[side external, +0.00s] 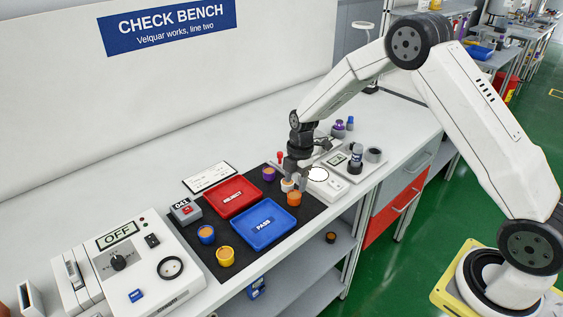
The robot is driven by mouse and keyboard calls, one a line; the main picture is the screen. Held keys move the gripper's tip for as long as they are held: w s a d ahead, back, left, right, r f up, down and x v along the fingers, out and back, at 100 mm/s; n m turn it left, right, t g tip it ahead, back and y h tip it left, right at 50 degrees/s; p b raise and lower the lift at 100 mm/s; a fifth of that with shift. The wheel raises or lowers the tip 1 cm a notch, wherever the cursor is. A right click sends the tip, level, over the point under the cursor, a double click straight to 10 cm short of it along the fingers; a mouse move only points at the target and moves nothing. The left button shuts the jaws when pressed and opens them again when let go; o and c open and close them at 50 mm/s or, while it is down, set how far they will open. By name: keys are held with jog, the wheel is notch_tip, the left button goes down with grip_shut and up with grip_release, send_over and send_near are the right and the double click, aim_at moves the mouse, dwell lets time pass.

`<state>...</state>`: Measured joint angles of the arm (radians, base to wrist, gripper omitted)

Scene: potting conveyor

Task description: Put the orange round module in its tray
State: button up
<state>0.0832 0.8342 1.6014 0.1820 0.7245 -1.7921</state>
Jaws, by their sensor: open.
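The orange round module (294,199) stands upright on the black mat, just right of the blue tray's far corner. The blue tray (283,234), labelled PASS, and the red tray (213,198), whose label is too small to read, lie side by side on the mat; both look empty of modules. My gripper (297,181) is open and points down, low over the mat's far right end. It is just behind the orange module in the picture, close to a whitish module (287,185) that it partly hides. I cannot tell whether it touches either one.
A grey counter box (185,211) sits left of the red tray. A tester marked OFF (135,265) fills the near left. A white device (327,186) stands right of my gripper.

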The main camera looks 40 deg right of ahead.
aim_at(294, 196)
jog(key=shift+s+a+f, duration=0.1)
jog(key=shift+f, duration=1.2)
jog(key=shift+a+f, duration=0.1)
jog(key=shift+f, duration=1.2)
grip_shut()
